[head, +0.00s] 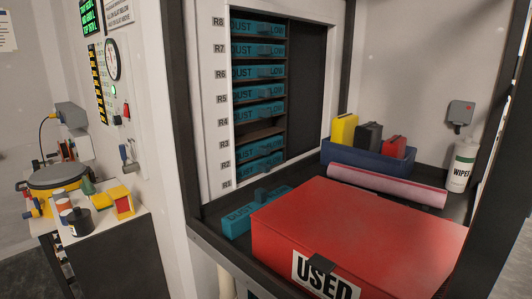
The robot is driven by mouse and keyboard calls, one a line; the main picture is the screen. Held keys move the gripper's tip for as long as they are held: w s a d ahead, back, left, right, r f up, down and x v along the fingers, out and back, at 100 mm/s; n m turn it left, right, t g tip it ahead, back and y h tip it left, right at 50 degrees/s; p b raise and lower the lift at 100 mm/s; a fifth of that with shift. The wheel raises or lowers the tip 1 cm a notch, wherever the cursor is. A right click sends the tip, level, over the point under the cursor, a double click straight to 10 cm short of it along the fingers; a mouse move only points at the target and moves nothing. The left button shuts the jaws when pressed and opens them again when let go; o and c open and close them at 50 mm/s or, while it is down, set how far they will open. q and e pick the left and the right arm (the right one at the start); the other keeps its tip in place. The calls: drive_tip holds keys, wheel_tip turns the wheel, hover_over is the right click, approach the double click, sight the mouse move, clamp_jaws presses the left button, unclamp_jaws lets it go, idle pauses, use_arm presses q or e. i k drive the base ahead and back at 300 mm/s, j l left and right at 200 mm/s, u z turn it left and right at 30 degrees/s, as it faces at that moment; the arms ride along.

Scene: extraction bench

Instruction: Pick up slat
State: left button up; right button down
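A teal slat (238,222) marked "DUST" lies on the dark bench below the rack. Its right part is hidden behind the red box. More teal slats (258,50) marked "DUST" and "LOW" sit stacked in the wall rack (307,90), each with a small raised handle. One slot (260,133), third from the bottom, shows no slat. Neither of my grippers is in view.
A large red box (350,235) marked "USED" fills the bench front. Behind it are a pink roll (385,186), a blue bin (370,160) with coloured boxes and a wipes canister (461,165). Dark posts frame the bench. A cluttered cabinet (100,225) stands left.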

sight(237, 223)
drive_tip(key=i+j, duration=0.15)
drive_tip(key=j, duration=0.15)
drive_tip(key=i+j+z, duration=0.15)
drive_tip(key=j, duration=0.2)
drive_tip(key=i+j, duration=0.2)
drive_tip(key=j, duration=0.15)
drive_tip(key=i+j+z, duration=0.15)
drive_tip(key=j, duration=0.15)
drive_tip(key=i+j, duration=0.1)
drive_tip(key=j, duration=0.3)
drive_tip(key=i+j+z, duration=0.15)
drive_tip(key=j, duration=0.2)
drive_tip(key=j+z, duration=0.1)
drive_tip(key=j, duration=0.35)
drive_tip(key=k+j, duration=0.1)
drive_tip(key=j, duration=0.3)
drive_tip(key=j+z, duration=0.15)
drive_tip(key=j, duration=0.3)
drive_tip(key=k+j+z, duration=0.1)
drive_tip(key=j, duration=0.3)
drive_tip(key=i+l+u, duration=0.15)
drive_tip(key=l, duration=0.55)
drive_tip(key=l+u, duration=0.15)
drive_tip(key=l, duration=0.55)
